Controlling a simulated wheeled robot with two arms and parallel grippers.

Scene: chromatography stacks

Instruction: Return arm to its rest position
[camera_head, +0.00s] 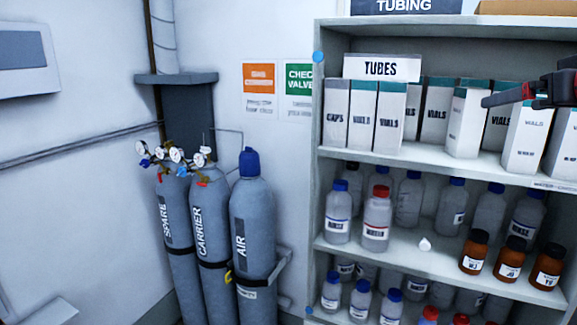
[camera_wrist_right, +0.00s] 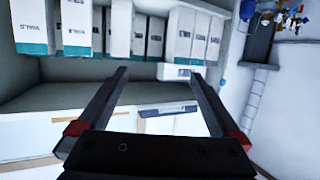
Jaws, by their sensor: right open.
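My right gripper (camera_head: 505,96) comes in from the right edge in the head view, in front of the shelf's upper level and the white vial boxes. In the right wrist view my right gripper (camera_wrist_right: 158,80) shows two dark fingers spread wide apart, with nothing between them. Red bands mark the finger bases. The rest of the right arm lies outside the head view. My left gripper does not show in either view.
Two wall signs (camera_head: 259,78) hang between. The wall at left is mostly bare.

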